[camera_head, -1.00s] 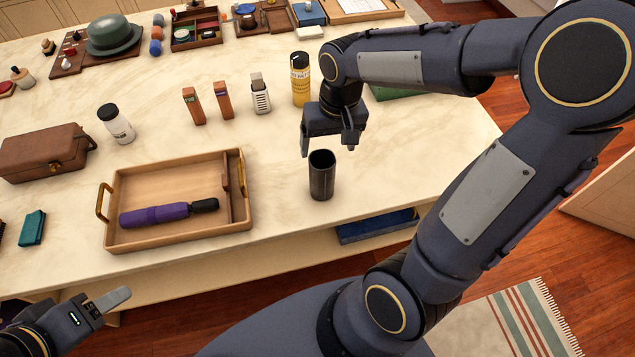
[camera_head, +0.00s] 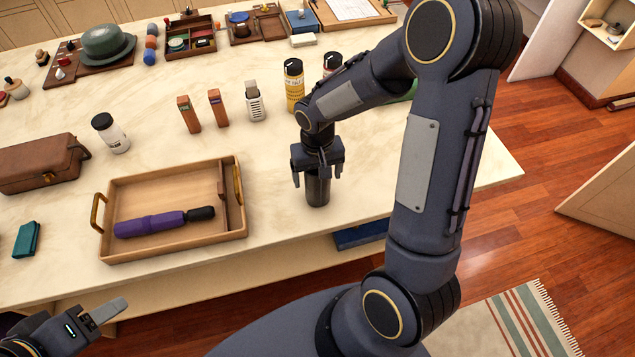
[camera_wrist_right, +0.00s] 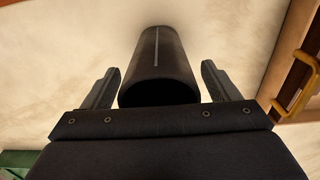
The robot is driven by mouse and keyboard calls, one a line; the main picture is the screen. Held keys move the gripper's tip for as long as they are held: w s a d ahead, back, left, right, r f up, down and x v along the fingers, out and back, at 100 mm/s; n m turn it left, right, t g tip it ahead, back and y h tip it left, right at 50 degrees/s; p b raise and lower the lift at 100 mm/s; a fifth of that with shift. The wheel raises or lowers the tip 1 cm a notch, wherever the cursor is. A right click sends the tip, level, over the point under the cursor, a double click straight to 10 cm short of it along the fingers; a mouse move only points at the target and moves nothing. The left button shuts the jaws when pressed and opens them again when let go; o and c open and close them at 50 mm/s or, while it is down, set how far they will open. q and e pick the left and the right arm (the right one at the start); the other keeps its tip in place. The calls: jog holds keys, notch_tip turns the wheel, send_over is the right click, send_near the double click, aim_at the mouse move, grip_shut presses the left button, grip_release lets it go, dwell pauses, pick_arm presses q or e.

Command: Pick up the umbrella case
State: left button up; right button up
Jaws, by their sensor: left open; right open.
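The umbrella case is a dark upright cylinder (camera_head: 318,191) on the pale counter, right of the wooden tray. Its open top is partly hidden by my right gripper (camera_head: 317,180) in the head view. The right gripper points down over it and is open, with one finger to each side. In the right wrist view the case (camera_wrist_right: 160,62) lies between the two open fingers (camera_wrist_right: 160,88), with gaps on both sides. A purple folded umbrella (camera_head: 165,221) lies in the tray. My left gripper (camera_head: 105,312) is open and empty at the lower left, below the counter's front edge.
The wooden tray (camera_head: 118,251) with brass handles stands just left of the case. Spray cans (camera_head: 293,88), small boxes (camera_head: 188,113) and a white bottle (camera_head: 110,133) stand behind. A brown leather case (camera_head: 40,163) is at the left. The counter right of the case is partly bare.

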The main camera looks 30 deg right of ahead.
jog(key=c, duration=1.1)
jog(key=shift+r, duration=0.1)
jog(key=shift+r, duration=0.45)
jog(key=s+a+r+b, duration=0.2)
jog(key=s+a+r, duration=0.6)
jog(key=a+r, duration=0.3)
jog(key=shift+s+a+r, duration=0.15)
jog(key=shift+r, duration=0.35)
